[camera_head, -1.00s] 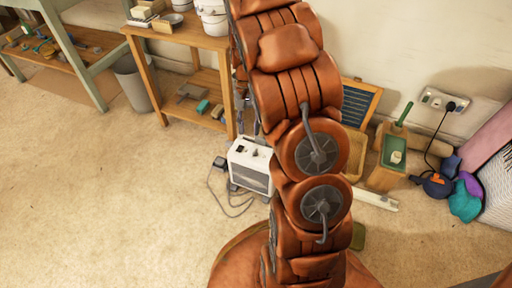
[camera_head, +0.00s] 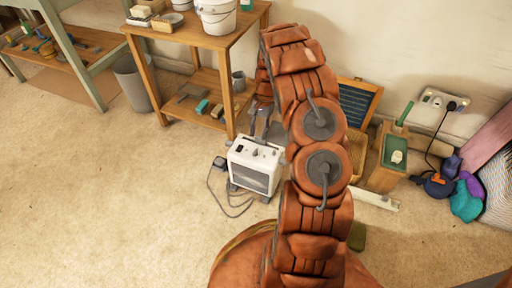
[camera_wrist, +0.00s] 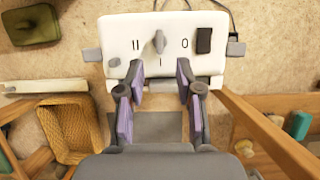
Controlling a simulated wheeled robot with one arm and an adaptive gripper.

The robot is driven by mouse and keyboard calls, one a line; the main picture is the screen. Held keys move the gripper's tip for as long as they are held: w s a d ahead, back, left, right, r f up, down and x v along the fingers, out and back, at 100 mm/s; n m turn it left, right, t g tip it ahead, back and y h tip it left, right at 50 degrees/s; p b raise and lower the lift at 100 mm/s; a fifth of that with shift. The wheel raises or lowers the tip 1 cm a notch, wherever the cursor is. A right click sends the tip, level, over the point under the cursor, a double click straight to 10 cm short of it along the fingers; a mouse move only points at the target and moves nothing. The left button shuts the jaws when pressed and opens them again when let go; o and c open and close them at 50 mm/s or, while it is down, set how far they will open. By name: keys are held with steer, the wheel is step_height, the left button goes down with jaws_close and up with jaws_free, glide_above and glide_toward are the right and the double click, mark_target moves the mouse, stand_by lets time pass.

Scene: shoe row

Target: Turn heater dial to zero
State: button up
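The heater (camera_head: 250,170) is a white box on the floor below the wooden table's front leg. In the wrist view its top panel (camera_wrist: 120,40) carries a grey dial (camera_wrist: 159,41). The marks read II left of the dial, I below it and 0 right of it. The dial's bar lies upright in the picture, in line with the I mark. My gripper (camera_wrist: 159,74) is open and empty, its two purple-padded fingers apart over the panel's near edge. The dial lies beyond the fingertips, between their lines. In the head view my gripper (camera_head: 261,126) is just above the heater, partly hidden by my arm.
A black rocker switch (camera_wrist: 204,40) and a small grey knob (camera_wrist: 114,62) are on the same panel. The wooden table (camera_head: 232,45) stands close behind the heater. A cable (camera_head: 212,188) lies on the floor at its left. A wicker basket (camera_wrist: 68,130) is nearby.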

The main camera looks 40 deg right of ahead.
mark_target(255, 151)
steer(key=b+x, duration=0.2)
steer(key=x, duration=0.4)
steer(key=shift+s+a+f, duration=0.15)
steer(key=shift+f, duration=0.15)
jaws_close()
